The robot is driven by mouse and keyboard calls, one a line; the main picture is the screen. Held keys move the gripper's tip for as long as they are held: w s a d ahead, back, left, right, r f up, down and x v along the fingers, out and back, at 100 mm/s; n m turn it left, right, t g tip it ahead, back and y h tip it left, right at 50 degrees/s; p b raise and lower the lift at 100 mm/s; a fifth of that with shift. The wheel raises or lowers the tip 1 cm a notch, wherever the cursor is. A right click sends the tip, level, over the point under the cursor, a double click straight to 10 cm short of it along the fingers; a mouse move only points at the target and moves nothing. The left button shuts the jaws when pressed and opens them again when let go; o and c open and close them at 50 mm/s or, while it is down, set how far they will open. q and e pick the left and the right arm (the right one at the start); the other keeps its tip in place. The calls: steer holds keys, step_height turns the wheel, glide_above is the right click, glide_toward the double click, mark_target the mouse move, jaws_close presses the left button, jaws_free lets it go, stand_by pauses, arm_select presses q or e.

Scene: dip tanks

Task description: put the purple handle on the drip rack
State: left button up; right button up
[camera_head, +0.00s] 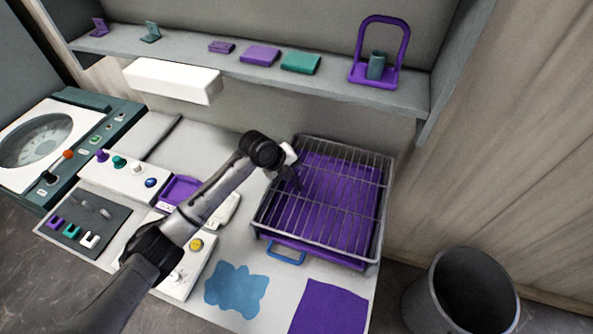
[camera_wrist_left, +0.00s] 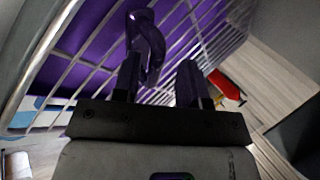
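The drip rack (camera_head: 385,200) is a wire grid over a purple tray, at the centre right of the head view. My left gripper (camera_head: 293,182) points down over the rack's left part. In the left wrist view its two dark fingers (camera_wrist_left: 160,82) stand apart, so it is open. A dark purple looped piece, which looks like the purple handle (camera_wrist_left: 150,45), is beyond the fingertips beside the left finger, against the wires. I cannot tell whether it touches the finger. In the head view the handle does not stand out. My right gripper is not in view.
A shelf (camera_head: 330,85) behind bears a purple frame (camera_head: 403,45) with a teal cup (camera_head: 376,66). A grey bin (camera_head: 420,300) stands right.

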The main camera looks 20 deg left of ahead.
arm_select(q)
steer(key=v, duration=1)
steer(key=shift+r, duration=0.1)
steer(key=shift+w, duration=0.1)
